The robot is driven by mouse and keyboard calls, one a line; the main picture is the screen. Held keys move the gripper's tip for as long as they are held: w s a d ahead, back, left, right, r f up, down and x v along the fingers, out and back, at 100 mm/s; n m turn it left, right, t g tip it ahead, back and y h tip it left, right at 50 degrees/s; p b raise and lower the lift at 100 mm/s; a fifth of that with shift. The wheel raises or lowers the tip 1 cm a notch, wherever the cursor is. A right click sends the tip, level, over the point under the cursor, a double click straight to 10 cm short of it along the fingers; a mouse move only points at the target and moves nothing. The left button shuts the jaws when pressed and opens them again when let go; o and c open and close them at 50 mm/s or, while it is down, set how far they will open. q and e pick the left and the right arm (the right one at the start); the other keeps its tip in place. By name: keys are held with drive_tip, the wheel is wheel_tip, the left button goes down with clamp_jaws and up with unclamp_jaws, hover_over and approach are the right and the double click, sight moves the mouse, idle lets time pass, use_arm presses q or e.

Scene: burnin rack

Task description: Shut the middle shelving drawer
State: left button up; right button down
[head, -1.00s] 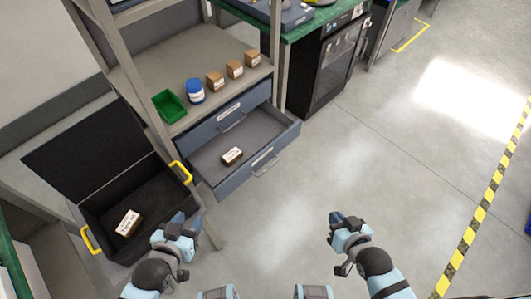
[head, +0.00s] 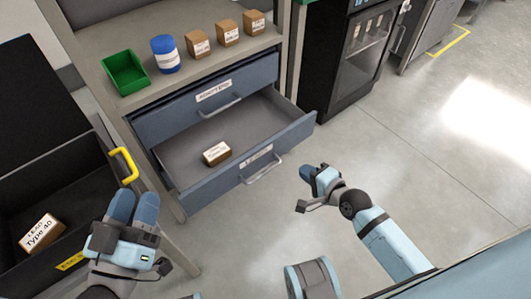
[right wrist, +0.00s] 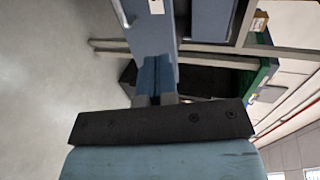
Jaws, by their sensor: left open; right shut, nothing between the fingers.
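The open blue-grey shelving drawer (head: 282,153) is pulled well out of the rack and holds a small labelled brown box (head: 216,153). Its front has a label and a bar handle (head: 262,168). Another drawer (head: 190,115) above it looks shut. My right gripper (head: 308,172) is shut and empty, just right of the open drawer's front corner, apart from the handle. In the right wrist view its fingers (right wrist: 158,75) point towards blue drawer panels (right wrist: 150,25). My left gripper (head: 133,205) is open and empty, left of the drawer, near the black case.
A black case (head: 85,153) with a yellow handle (head: 124,165) stands open at left, holding a box (head: 42,232). The shelf above carries a green bin (head: 125,75), a blue jar (head: 165,55) and several brown boxes. Floor to the right is clear.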

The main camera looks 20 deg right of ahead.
sight(269, 144)
drive_tip(key=b+x, duration=0.1)
drive_tip(key=x, duration=0.3)
drive_tip(key=b+x, duration=0.2)
drive_tip(key=x, duration=0.2)
drive_tip(key=b+x, duration=0.2)
drive_tip(key=x, duration=0.3)
drive_tip(key=shift+w+r, duration=0.2)
drive_tip(key=shift+r, duration=0.05)
drive_tip(key=shift+w+a+r+b, duration=0.1)
drive_tip(key=shift+w+a+b, duration=0.1)
drive_tip(key=shift+w+b, duration=0.25)
use_arm(q)
wheel_tip(269, 144, down, 8)
drive_tip(key=g, duration=0.3)
drive_tip(key=shift+d+f+m, duration=0.15)
drive_tip(key=shift+d+m, duration=0.15)
drive_tip(key=shift+m, duration=0.1)
use_arm(e)
drive_tip(key=shift+w, duration=0.1)
